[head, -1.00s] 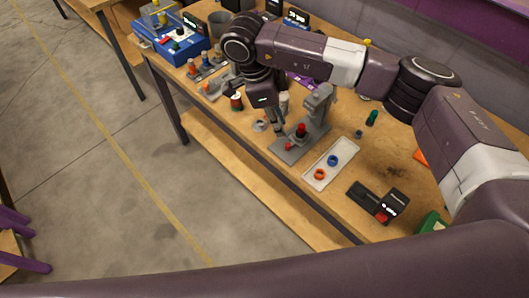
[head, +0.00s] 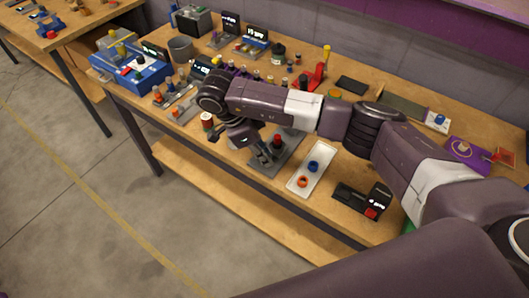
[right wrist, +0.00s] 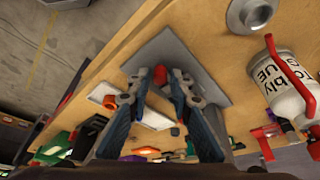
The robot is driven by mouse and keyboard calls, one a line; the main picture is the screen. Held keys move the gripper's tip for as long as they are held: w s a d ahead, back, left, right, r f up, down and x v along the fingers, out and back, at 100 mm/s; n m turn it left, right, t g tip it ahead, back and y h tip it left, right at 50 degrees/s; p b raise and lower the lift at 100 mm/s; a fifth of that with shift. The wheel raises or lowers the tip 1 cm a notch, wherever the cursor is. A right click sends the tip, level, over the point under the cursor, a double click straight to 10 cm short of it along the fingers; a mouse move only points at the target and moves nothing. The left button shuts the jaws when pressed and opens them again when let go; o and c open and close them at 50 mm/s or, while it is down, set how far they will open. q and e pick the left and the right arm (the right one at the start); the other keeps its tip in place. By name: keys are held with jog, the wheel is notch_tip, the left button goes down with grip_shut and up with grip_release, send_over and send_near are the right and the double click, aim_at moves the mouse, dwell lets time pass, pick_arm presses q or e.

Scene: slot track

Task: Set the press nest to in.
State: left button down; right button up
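The press (head: 290,150) is a grey plate and stand with a red knob, near the front edge of the bench. My right gripper (head: 263,160) is low over its front part and hides much of it. In the right wrist view the grey plate (right wrist: 196,58) lies under the fingers. My right gripper also shows there (right wrist: 158,84), with its fingers apart. A red knob (right wrist: 158,74) shows between the fingertips; I cannot tell whether they touch it. The nest itself cannot be made out clearly. My left gripper is not in view.
A white tray (head: 303,185) with a blue and an orange ring lies right of the press. A black device with a red button (head: 362,201) is farther right. A white glue bottle (right wrist: 292,98) stands close by. A blue box (head: 130,72) is at the left.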

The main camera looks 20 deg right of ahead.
aim_at(274, 144)
grip_shut()
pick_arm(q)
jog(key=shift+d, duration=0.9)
